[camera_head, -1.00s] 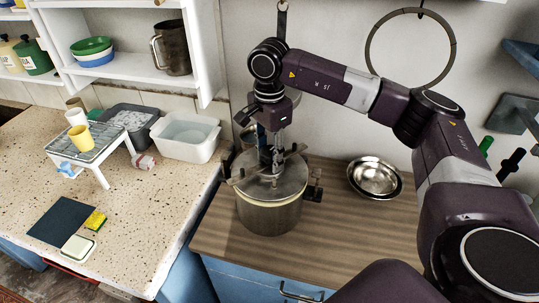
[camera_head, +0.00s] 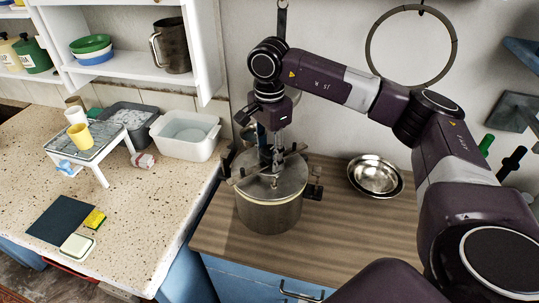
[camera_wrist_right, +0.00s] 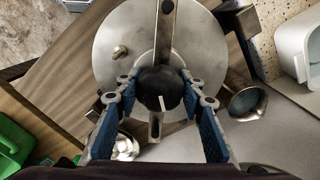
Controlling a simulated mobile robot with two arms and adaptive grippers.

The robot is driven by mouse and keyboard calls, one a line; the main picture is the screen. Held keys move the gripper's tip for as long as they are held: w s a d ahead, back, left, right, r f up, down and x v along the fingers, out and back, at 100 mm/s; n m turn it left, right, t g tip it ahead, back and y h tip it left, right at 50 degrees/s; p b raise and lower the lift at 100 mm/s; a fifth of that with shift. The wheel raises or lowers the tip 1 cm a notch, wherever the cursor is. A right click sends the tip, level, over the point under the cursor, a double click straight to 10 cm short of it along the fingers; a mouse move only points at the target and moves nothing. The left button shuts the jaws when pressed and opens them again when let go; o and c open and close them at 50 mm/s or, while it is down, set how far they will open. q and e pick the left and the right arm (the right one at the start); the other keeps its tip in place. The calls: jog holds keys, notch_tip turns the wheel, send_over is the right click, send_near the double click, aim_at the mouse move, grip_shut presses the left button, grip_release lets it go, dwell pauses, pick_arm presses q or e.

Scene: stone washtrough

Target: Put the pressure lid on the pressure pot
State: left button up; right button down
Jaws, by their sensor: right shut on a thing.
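The pressure pot (camera_head: 268,215) is a steel pot on the wooden counter, in the middle of the head view. The pressure lid (camera_head: 286,184) is a round metal disc with a bar across it. It lies over the pot's mouth and looks about level; I cannot tell if it is fully seated. My right gripper (camera_head: 274,165) points down over the lid's centre. In the right wrist view my right gripper (camera_wrist_right: 160,88) is shut on the lid's dark round knob (camera_wrist_right: 160,88), with the lid (camera_wrist_right: 120,45) beneath. My left gripper is out of view.
A steel bowl (camera_head: 375,176) stands right of the pot. The wood counter in front of the pot is clear.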

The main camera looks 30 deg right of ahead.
jog(key=shift+f, duration=0.1)
dwell(0.5)
jog(key=c, duration=0.7)
grip_release()
jog(key=shift+f, duration=0.1)
jog(key=shift+r+p, duration=2.1)
jog(key=shift+r, duration=1.5)
jog(key=shift+f, duration=0.1)
